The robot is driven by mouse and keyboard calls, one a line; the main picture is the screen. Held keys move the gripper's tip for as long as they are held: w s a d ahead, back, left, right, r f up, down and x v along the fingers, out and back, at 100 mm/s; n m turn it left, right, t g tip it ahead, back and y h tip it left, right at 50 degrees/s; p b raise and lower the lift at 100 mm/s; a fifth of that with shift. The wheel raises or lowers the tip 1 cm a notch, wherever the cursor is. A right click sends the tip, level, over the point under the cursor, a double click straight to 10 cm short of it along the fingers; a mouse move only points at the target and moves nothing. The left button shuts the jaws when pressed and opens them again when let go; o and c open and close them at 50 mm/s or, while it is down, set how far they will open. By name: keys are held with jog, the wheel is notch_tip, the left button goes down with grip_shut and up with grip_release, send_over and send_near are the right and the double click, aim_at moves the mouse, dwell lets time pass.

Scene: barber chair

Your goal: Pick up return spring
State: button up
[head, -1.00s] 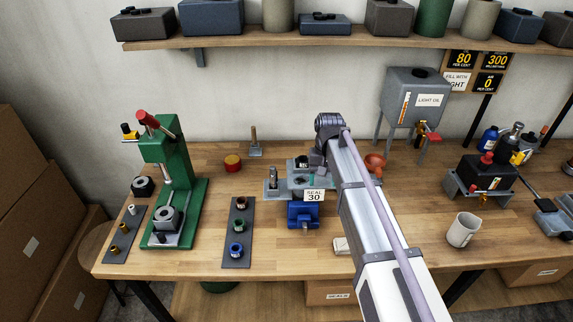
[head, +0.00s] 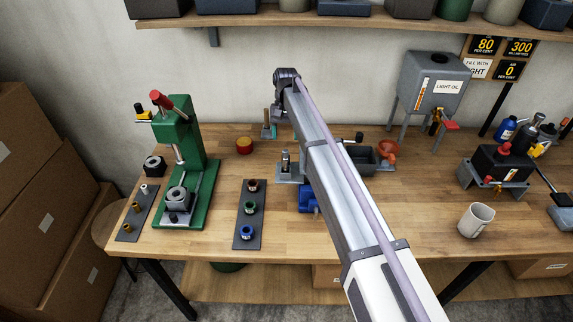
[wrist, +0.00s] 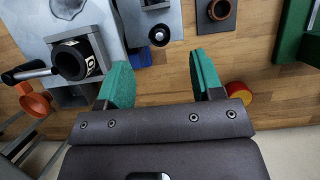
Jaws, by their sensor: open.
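I cannot tell for certain which thing is the return spring. A dark strip (head: 239,238) on the bench holds three small coil-like or ring-like parts: a copper-brown one (head: 253,186), a green one (head: 250,208) and a blue one (head: 247,232). The brown one also shows at the top edge of the wrist view (wrist: 219,10). My gripper (wrist: 160,62) has teal fingers, apart and with nothing between them. In the head view it is mostly hidden behind the arm, near the back of the bench, beyond the strip.
A green press (head: 182,150) stands left of the strip. A red-and-yellow cup (head: 244,146) sits behind it. A grey fixture (head: 288,172) with a post is right of it, partly hidden by my arm. An orange funnel (head: 388,149) and a mug (head: 476,220) stand farther right.

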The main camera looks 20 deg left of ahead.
jog(key=b+x, duration=0.1)
jog(key=x, duration=0.2)
jog(key=shift+f, duration=0.2)
jog(key=shift+r, duration=0.1)
jog(key=b+x, duration=0.5)
jog(key=shift+w+f, duration=0.1)
jog(key=shift+f, duration=0.1)
jog(key=shift+r, duration=0.25)
jog(key=shift+c, duration=0.3)
jog(key=c, duration=0.9)
